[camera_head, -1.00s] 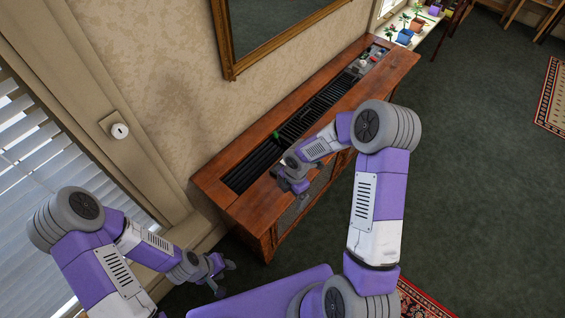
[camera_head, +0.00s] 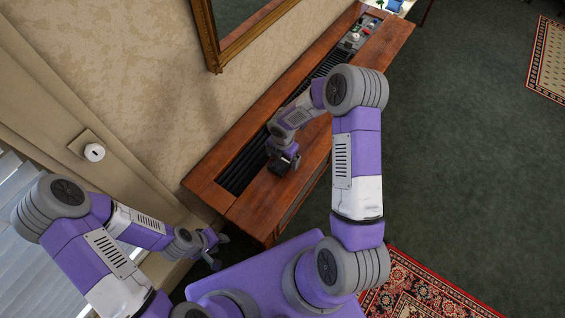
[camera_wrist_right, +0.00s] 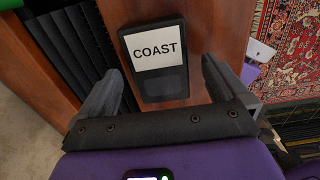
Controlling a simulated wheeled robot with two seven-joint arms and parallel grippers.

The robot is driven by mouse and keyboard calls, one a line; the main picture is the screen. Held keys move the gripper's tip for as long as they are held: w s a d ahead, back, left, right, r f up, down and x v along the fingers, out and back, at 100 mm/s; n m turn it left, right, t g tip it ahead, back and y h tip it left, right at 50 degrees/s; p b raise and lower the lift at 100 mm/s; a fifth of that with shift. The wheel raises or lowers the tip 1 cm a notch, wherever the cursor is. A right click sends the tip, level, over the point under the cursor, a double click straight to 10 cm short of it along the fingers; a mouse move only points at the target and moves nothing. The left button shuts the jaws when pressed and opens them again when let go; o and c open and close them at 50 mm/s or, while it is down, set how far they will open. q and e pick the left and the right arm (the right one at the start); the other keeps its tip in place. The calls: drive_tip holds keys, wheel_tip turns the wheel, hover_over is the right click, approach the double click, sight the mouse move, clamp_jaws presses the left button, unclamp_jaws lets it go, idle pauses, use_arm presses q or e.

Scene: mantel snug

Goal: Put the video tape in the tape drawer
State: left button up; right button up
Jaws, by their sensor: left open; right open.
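The video tape (camera_wrist_right: 160,85) is a black cassette with a white label reading COAST. In the right wrist view it lies on a reddish-brown wooden surface, between and just beyond the open fingers of my right gripper (camera_wrist_right: 160,78). I cannot tell if they touch it. In the head view my right gripper (camera_head: 284,166) is low over the wooden cabinet top (camera_head: 262,203), and I cannot make out the tape there. My left gripper (camera_head: 218,252) is open and empty beside the cabinet's near end. I cannot tell which part is the tape drawer.
A long black slatted recess (camera_head: 240,175) runs along the cabinet top and also shows in the right wrist view (camera_wrist_right: 68,45). Small items (camera_head: 357,35) sit at its far end. A framed mirror (camera_head: 235,35) hangs on the wall behind. Open carpet (camera_head: 460,150) lies to the right.

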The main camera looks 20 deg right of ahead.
drive_tip(key=shift+f, duration=0.5)
drive_tip(key=shift+r, duration=0.15)
drive_tip(key=c, duration=1.3)
